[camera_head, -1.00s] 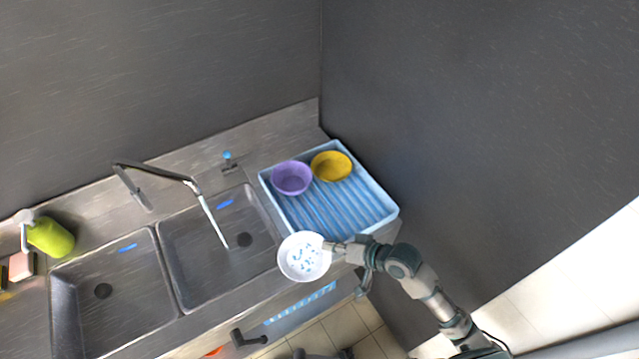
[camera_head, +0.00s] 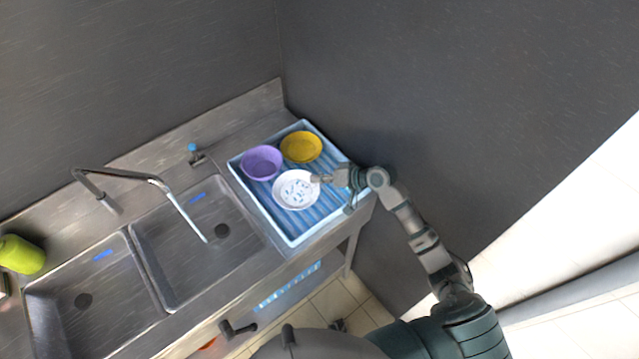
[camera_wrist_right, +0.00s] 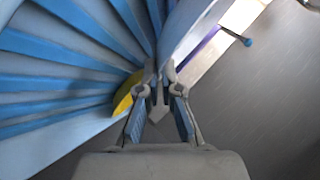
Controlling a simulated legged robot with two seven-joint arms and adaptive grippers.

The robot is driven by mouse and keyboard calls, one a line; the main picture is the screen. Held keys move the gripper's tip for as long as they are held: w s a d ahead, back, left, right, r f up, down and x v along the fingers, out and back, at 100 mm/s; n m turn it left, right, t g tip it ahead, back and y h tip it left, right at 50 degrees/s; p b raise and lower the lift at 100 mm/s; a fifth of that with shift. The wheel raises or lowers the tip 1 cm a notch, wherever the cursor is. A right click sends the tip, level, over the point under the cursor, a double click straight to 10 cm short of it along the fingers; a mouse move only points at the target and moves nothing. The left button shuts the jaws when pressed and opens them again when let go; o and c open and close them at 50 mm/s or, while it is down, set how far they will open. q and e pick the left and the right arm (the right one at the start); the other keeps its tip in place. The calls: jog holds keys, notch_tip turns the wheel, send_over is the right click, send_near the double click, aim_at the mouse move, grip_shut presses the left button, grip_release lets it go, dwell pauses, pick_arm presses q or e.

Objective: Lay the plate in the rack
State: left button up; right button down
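The white plate (camera_head: 296,190) with small blue marks is over the blue ribbed rack (camera_head: 302,222) in the head view. My right gripper (camera_head: 318,179) is shut on the plate's right rim. In the right wrist view, the gripper's fingers (camera_wrist_right: 160,100) close on the edge of the white plate (camera_wrist_right: 193,28), which stretches away at the top. The ribs of the rack (camera_wrist_right: 50,60) show to its left. I cannot tell whether the plate touches the ribs. My left gripper is not in view.
A purple bowl (camera_head: 262,162) and a yellow bowl (camera_head: 301,147) sit at the back of the rack. A double sink (camera_head: 190,245) with a faucet (camera_head: 150,180) is to the left. A dark wall (camera_head: 420,120) rises close behind the rack.

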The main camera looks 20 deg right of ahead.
notch_tip(320, 180, down, 2)
jog(key=shift+f, duration=0.25)
jog(key=c, duration=1.6)
grip_release()
jog(key=shift+f, duration=0.1)
